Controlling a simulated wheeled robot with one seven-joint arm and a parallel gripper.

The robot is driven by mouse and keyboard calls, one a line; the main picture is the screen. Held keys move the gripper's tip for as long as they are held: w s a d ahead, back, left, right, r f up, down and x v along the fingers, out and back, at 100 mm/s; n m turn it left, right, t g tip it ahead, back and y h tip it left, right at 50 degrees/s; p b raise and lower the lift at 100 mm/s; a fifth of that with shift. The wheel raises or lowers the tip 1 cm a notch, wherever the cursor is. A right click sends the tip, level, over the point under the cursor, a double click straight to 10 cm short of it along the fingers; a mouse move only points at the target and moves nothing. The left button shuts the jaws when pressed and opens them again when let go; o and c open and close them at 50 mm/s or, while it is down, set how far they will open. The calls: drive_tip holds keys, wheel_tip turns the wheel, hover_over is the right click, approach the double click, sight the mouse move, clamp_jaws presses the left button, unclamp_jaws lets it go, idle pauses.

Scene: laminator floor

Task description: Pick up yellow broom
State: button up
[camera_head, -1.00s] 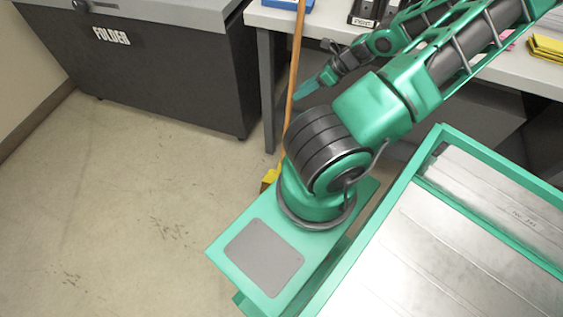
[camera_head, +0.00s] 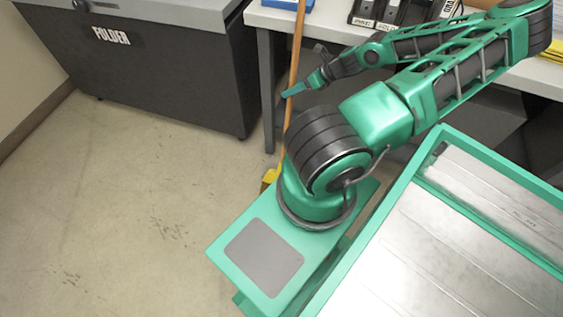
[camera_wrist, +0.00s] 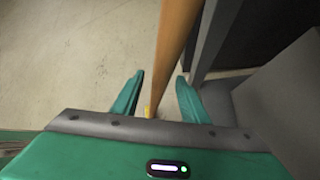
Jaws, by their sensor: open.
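The yellow broom (camera_head: 297,50) leans upright against the desk's front edge, its long orange-brown handle rising out of the top of the head view. Its yellow head (camera_head: 269,178) is on the floor, partly hidden behind my arm's base. My gripper (camera_head: 288,94) is at the handle. In the wrist view my gripper (camera_wrist: 160,95) is open, and the handle (camera_wrist: 174,45) runs down between its two green fingers without visible contact.
A desk (camera_head: 330,28) with binders (camera_head: 375,12) and a blue item stands behind the broom. Its grey leg (camera_head: 266,90) is close beside the handle. A dark folder machine (camera_head: 150,70) stands at the left. The floor (camera_head: 120,200) at left is clear.

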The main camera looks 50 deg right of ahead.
drive_tip(key=shift+w+a+f, duration=0.2)
drive_tip(key=shift+w+f, duration=0.15)
clamp_jaws()
drive_tip(key=shift+r, duration=0.1)
